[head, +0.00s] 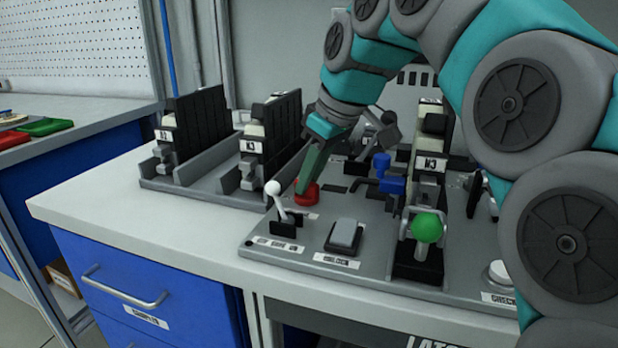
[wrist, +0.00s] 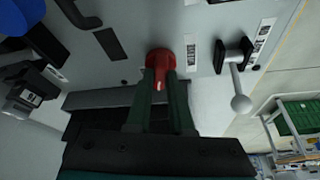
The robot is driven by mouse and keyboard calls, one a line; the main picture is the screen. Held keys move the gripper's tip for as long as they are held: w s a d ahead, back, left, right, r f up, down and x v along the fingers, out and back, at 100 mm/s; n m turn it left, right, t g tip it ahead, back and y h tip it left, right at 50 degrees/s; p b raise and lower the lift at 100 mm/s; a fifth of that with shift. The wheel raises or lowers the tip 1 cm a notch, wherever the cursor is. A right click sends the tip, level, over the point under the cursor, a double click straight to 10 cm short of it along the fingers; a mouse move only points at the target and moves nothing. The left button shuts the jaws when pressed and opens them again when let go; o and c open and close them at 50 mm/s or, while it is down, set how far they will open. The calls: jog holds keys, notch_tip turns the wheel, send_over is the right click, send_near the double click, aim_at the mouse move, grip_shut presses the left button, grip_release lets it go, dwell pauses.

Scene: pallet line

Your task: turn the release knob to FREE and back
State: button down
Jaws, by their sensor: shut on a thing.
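The release knob appears to be the red knob (head: 308,194) on the grey panel, left of the blue valve-like part. It also shows in the wrist view (wrist: 160,60), where its round base sits on the panel and its grip part lies between my fingers. My gripper (head: 302,186) reaches down to it from above; its green fingers (wrist: 160,85) are shut on the red knob. The fingers hide part of the knob, and I cannot read which label it points to.
A white-ball lever (head: 273,188) stands just left of the knob. A grey rocker switch (head: 344,236) and a green-ball lever (head: 427,228) are in front. The blue valve-like part (head: 391,180) is close on the right. Black slotted units (head: 270,135) stand behind left.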

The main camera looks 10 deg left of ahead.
jog(key=shift+w+n+g, duration=0.1)
jog(key=shift+n+g, duration=0.6)
jog(key=shift+n, duration=1)
jog(key=c, duration=0.8)
grip_release()
